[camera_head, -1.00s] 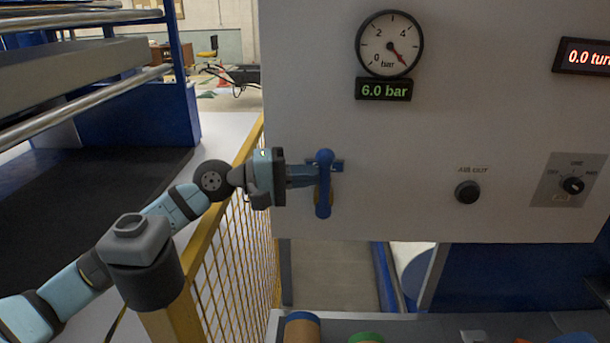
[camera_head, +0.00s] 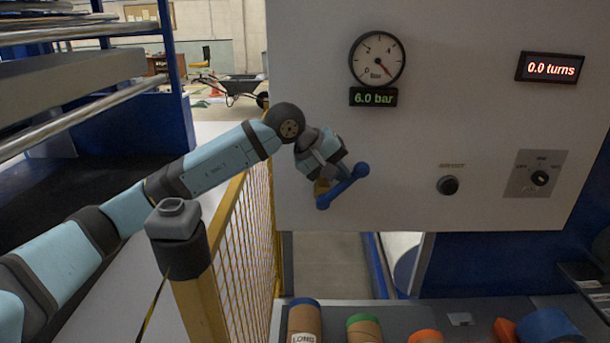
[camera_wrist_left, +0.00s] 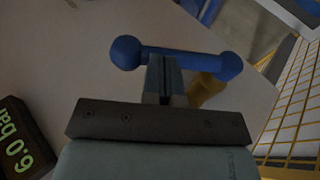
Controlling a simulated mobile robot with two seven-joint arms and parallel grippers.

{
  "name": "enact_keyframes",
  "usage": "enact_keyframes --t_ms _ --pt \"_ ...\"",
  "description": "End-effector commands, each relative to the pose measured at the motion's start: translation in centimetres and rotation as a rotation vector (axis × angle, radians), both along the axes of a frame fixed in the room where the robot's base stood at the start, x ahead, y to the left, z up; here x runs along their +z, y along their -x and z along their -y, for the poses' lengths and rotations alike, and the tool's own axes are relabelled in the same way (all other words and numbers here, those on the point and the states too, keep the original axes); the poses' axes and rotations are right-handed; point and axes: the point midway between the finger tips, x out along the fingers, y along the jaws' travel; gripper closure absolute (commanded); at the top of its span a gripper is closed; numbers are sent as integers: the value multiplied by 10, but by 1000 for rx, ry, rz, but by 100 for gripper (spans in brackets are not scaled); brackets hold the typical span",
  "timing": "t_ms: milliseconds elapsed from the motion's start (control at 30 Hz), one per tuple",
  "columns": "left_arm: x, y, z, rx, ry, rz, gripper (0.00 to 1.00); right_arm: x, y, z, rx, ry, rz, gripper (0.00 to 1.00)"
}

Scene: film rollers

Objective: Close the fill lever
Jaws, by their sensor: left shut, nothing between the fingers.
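The fill lever is a blue bar with ball ends (camera_head: 346,186) on the grey panel's lower left. It is tilted, its upper end to the right and its lower end to the left. It also shows in the left wrist view (camera_wrist_left: 190,63), crossing just beyond the fingertips. A brass-coloured part (camera_head: 320,186) shows partly behind it. My left gripper (camera_head: 332,175) is at the lever's upper-left side, shut and empty; its fingers (camera_wrist_left: 164,78) appear to touch or nearly touch the bar. My right gripper is not in view.
The panel (camera_head: 430,110) carries a gauge (camera_head: 377,60), a 6.0 bar display (camera_head: 373,97), a 0.0 turns display (camera_head: 550,67), a black button (camera_head: 447,185) and a rotary knob (camera_head: 540,178). A yellow mesh fence (camera_head: 245,230) stands left below. Several rolls (camera_head: 305,322) lie at the bottom.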

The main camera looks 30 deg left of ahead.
Motion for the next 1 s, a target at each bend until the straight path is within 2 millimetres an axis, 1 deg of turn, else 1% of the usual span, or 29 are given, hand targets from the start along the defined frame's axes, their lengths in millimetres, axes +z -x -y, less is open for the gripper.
enact_keyframes --t_ms 33,367,600,800,1000 --pt "1 -3 5 -1 -42 -16 100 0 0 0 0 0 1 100" --pt "-17 -13 25 0 -324 -155 100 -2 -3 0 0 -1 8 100" --pt "-33 -18 35 1 -503 -242 100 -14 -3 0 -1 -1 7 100" --pt "-44 -20 40 1 -493 -238 100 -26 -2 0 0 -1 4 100" --pt "-49 -21 42 1 -492 -238 100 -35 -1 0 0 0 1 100"
